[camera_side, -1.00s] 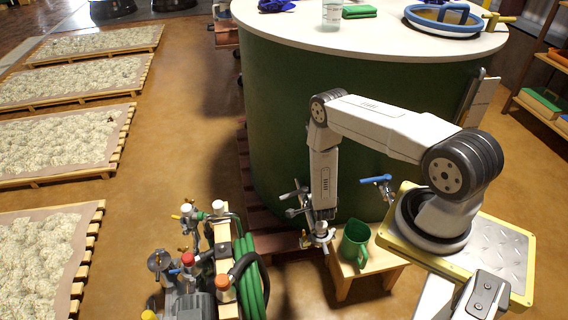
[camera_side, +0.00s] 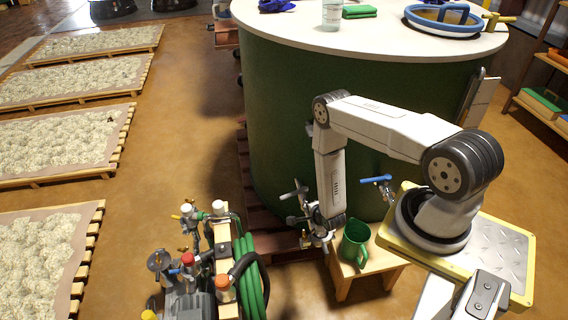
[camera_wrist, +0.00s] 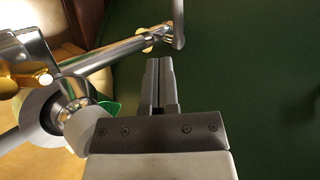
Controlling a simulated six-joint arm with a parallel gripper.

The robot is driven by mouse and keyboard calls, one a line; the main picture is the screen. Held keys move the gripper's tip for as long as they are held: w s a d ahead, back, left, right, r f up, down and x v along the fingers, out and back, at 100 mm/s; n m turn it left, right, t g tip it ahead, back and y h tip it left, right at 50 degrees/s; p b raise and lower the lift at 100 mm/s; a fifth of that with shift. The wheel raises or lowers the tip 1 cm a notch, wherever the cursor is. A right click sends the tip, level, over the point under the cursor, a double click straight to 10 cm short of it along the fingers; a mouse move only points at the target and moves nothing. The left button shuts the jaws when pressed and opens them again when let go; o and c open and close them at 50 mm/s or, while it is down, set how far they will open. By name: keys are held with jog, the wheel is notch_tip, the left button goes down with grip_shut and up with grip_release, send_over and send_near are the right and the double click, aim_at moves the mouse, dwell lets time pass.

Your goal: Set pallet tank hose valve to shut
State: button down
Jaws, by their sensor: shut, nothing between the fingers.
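The large green tank (camera_side: 285,120) has a white top and stands on a reddish wooden pallet (camera_side: 262,215). At its lower front is a steel pipe valve with a grey lever (camera_side: 294,192). In the wrist view, the steel pipe (camera_wrist: 115,52) runs up to the right and a grey lever (camera_wrist: 179,25) hangs at the top. My gripper (camera_wrist: 160,62) is shut and empty, its tips below the lever and right of the pipe, with a gap visible. In the side view my gripper is low beside the valve, its fingertips hidden. Whether this is the hose valve is unclear.
A blue-handled tap (camera_side: 377,180) projects from the tank on the right. A green jug (camera_side: 355,243) stands on a small wooden stool (camera_side: 385,263). A pump unit with green hose (camera_side: 250,275) stands left.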

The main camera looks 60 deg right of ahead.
jog(key=w+r+x, duration=0.1)
jog(key=x, duration=1.2)
jog(key=shift+d+r, duration=0.25)
jog(key=shift+d, duration=0.05)
jog(key=shift+s, duration=0.1)
dwell(0.5)
jog(key=shift+w+d, duration=0.2)
jog(key=shift+w, duration=0.95)
send_near(287, 195)
jog(key=shift+s+a+r, duration=0.2)
jog(key=shift+s+a, duration=0.2)
jog(key=shift+a, duration=0.4)
jog(key=shift+s+a+r, duration=0.2)
jog(key=shift+s+a, duration=0.25)
jog(key=shift+a, duration=0.35)
jog(key=shift+s+a+r, duration=0.2)
jog(key=shift+s+a, duration=0.2)
jog(key=shift+a, duration=0.45)
